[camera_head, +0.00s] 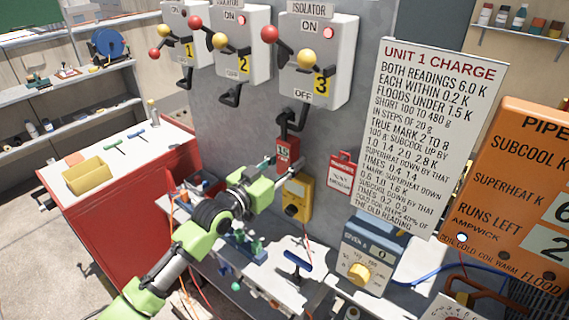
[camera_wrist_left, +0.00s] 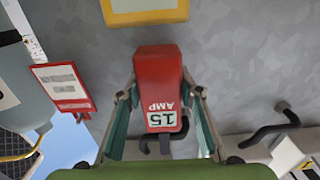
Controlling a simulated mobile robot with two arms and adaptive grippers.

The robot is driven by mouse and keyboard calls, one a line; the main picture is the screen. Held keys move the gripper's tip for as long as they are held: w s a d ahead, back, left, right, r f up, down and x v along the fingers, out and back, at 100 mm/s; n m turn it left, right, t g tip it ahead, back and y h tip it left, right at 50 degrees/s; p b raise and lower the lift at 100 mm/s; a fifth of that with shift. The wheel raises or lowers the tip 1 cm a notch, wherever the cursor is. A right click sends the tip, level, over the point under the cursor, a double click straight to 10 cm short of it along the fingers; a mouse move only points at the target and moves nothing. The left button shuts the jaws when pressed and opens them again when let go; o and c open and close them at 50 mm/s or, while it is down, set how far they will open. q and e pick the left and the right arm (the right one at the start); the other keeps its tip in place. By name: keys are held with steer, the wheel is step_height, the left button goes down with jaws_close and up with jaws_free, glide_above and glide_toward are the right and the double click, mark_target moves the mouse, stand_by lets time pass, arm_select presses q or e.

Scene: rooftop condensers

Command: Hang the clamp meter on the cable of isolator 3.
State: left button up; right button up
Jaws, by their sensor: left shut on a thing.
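Isolator 3 (camera_head: 318,62) is on the grey wall, with a black bent cable (camera_head: 291,122) below it. My left gripper (camera_head: 284,163) is shut on a red block marked 15 AMP, just below that cable; the block shows between the fingers in the left wrist view (camera_wrist_left: 157,75). I cannot tell whether the block is the clamp meter, or whether it touches the cable. A yellow device with a black dial (camera_head: 297,197) is just below the block; its edge shows in the left wrist view (camera_wrist_left: 150,12). My right gripper is not in view.
Isolator 1 (camera_head: 187,38) and isolator 2 (camera_head: 240,52) are to the left. A red tag (camera_head: 341,172), a white notice board (camera_head: 440,130) and a blue-grey device (camera_head: 368,255) are to the right. The bench below holds a blue T-handle (camera_head: 298,262) and cords.

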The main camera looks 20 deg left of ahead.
arm_select(q)
steer(key=shift+f, duration=0.25)
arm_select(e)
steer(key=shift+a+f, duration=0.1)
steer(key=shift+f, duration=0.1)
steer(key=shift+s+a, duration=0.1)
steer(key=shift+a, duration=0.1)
arm_select(q)
steer(key=o, duration=1.4)
steer(key=shift+o, duration=0.2)
steer(key=shift+f, duration=0.1)
steer(key=shift+s, duration=0.1)
steer(key=v, duration=1.2)
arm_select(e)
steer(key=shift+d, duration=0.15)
